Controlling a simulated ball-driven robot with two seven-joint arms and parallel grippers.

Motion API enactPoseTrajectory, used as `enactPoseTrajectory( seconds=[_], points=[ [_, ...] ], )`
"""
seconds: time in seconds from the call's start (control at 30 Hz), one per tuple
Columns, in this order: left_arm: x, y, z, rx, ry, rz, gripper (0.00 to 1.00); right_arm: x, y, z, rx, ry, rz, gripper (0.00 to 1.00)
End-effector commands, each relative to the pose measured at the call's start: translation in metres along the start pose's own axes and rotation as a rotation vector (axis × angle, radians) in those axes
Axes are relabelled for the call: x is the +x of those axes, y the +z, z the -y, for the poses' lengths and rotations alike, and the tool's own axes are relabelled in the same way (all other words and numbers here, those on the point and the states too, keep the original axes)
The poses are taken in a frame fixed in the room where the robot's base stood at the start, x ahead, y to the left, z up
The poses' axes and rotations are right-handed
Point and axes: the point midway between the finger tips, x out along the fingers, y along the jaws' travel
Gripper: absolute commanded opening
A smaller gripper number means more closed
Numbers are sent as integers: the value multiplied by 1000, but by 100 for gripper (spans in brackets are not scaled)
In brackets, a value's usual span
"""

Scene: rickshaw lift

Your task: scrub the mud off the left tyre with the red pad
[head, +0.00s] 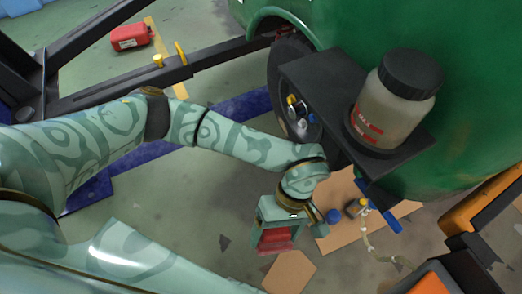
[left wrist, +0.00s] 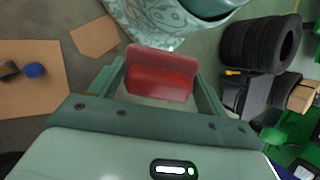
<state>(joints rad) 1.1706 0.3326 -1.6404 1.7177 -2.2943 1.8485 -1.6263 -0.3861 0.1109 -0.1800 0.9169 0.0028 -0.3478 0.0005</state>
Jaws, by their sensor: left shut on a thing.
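My left gripper (head: 275,234) hangs low in the middle of the head view, over the floor. It is shut on the red pad (head: 272,243), which also shows between the two fingers in the left wrist view (left wrist: 160,80). The dark left tyre (head: 274,75) stands under the green fender, partly hidden by a black shelf. The pad is apart from the tyre, below it in the picture. I cannot make out mud on the tyre's visible part. My right gripper is not in view.
The black shelf (head: 315,75) carries a grey jar (head: 392,105) close to the tyre. Cardboard (head: 345,190) with a blue cap (head: 333,216) and small items lies on the floor. A dark beam (head: 120,88) runs at the left. Stacked tyres (left wrist: 258,45) show in the wrist view.

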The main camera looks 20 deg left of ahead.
Motion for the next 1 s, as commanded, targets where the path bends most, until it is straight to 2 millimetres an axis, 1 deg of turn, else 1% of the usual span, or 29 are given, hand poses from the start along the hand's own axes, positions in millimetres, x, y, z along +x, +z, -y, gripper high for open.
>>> enactPoseTrajectory(
  seconds=[0.03, 0.1, 0.17, 0.2, 0.27, 0.3, 0.37, 0.4, 0.47, 0.5, 0.57, 0.63, 0.77, 0.8, 0.87, 0.9, 1.0],
  points=[
    [16, -1, -21, -95, 3, 84, 58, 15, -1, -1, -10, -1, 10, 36],
    [20, -1, -44, -253, 31, 202, 58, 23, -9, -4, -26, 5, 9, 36],
    [21, -5, -62, -386, 65, 309, 58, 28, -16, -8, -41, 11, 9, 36],
    [21, -9, -73, -472, 92, 380, 58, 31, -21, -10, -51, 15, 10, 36],
    [19, -18, -89, -597, 140, 489, 58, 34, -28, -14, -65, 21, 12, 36],
    [18, -26, -98, -677, 175, 562, 58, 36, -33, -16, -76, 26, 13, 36],
    [15, -42, -111, -796, 236, 675, 58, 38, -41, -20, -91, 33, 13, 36],
    [12, -54, -118, -866, 278, 745, 58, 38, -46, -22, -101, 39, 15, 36],
    [7, -72, -125, -963, 343, 847, 58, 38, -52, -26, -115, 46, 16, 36],
    [4, -86, -129, -1023, 387, 912, 58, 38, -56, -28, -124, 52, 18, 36],
    [0, -109, -133, -1104, 457, 1006, 58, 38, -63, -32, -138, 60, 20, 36],
    [-4, -136, -134, -1187, 539, 1113, 58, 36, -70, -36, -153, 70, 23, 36],
    [-9, -192, -129, -1318, 709, 1304, 58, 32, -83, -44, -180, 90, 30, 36],
    [-9, -210, -125, -1352, 767, 1363, 58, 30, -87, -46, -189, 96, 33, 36],
    [-8, -239, -117, -1398, 859, 1453, 58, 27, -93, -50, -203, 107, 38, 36],
    [-6, -257, -111, -1420, 924, 1512, 58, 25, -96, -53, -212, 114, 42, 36],
    [0, -295, -95, -1441, 1072, 1641, 58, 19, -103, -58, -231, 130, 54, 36]
  ],
)
